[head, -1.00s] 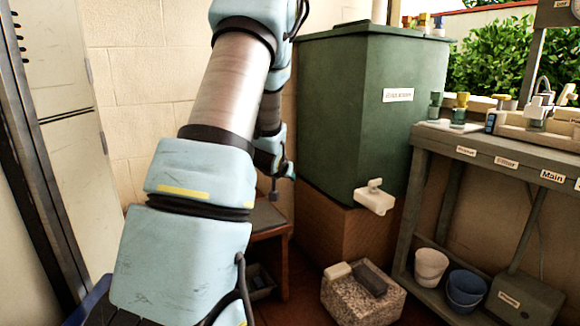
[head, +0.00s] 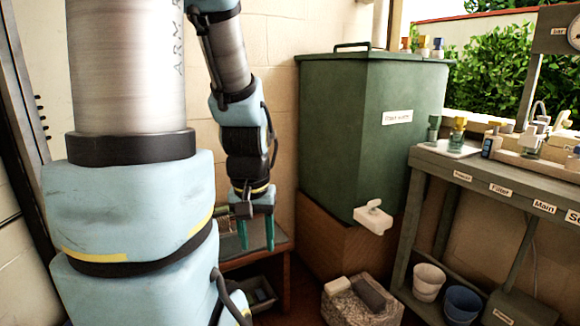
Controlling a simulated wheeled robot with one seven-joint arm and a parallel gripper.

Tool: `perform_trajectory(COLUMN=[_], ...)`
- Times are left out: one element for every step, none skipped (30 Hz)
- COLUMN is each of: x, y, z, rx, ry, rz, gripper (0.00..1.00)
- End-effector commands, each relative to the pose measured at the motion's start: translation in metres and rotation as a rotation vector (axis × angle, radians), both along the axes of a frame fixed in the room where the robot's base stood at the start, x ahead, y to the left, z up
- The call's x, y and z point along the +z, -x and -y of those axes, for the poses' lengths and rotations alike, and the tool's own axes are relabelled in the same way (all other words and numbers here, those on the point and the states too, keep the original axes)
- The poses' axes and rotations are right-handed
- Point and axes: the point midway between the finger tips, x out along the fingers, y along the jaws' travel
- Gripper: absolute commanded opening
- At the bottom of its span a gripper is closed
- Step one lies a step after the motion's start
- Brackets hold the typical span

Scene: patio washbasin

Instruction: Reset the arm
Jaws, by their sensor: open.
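My gripper (head: 256,234) hangs at the end of my arm, left of the green tank, in the head view. Its two teal fingers point down and stand apart, with nothing seen between them. It is in front of or above a low wooden table (head: 279,243) by the wall; the exact gap cannot be told. My arm is light blue and silver and fills the left of the view. It rises out of the top of the picture and comes down again to the gripper.
A green tank (head: 345,135) with a white tap (head: 373,217) stands on a brown base (head: 318,241). A stone block (head: 345,308) is on the floor before it. A grey workbench (head: 475,165) at right holds bottles, with a white bucket (head: 428,282) and a blue bucket (head: 462,304) below.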

Motion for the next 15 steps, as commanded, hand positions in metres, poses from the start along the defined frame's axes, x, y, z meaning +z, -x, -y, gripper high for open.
perform_trajectory(x=[0.031,0.040,0.053,0.062,0.071,0.084,0.093,0.102,0.114,0.123,0.132,0.143,0.151,0.158,0.167], y=[0.000,0.000,0.000,0.000,-0.001,-0.001,0.000,-0.001,-0.001,-0.001,-0.001,-0.001,-0.001,-0.001,-0.001], z=[0.000,0.000,0.000,0.000,0.000,0.000,0.000,0.000,0.000,0.000,0.000,0.000,0.000,0.000,0.000], rx=[0.000,0.000,0.000,0.000,0.000,0.000,0.000,0.000,0.000,0.000,0.000,0.000,0.000,0.000,0.000], ry=[0.000,0.000,0.000,0.000,0.000,0.000,0.000,0.000,0.000,0.000,0.000,0.000,0.000,0.000,0.000], rz=[0.001,0.001,0.001,0.001,0.001,0.001,0.001,0.001,0.001,0.001,0.001,0.001,0.001,0.001,0.001], gripper=[0.51,0.51,0.51,0.51,0.51,0.51,0.51,0.51,0.51,0.51,0.51,0.51,0.51,0.51,0.51])
